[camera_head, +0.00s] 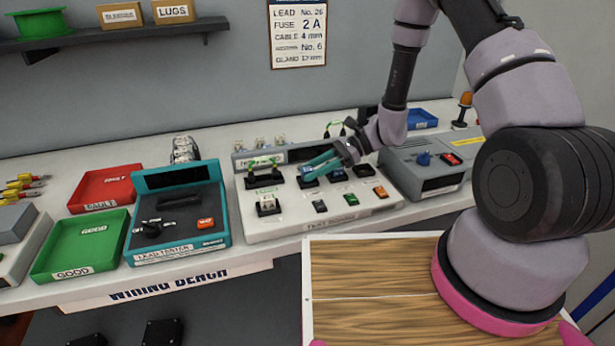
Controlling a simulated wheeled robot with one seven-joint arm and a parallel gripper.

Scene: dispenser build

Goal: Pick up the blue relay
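A small blue block (309,178), which looks like the blue relay, sits in a dark socket on the white test board (290,228). It is partly hidden by my gripper (304,168). My gripper reaches in from the right with its teal fingers low over the board, and the tips are at or just above the blue block. I cannot tell whether they touch it or how far apart they are.
Other sockets and small coloured parts stand close around on the board. A teal lead tester (180,245), green tray (80,245) and red tray (105,188) lie to the left. A grey unit (428,165) with a blue knob stands to the right.

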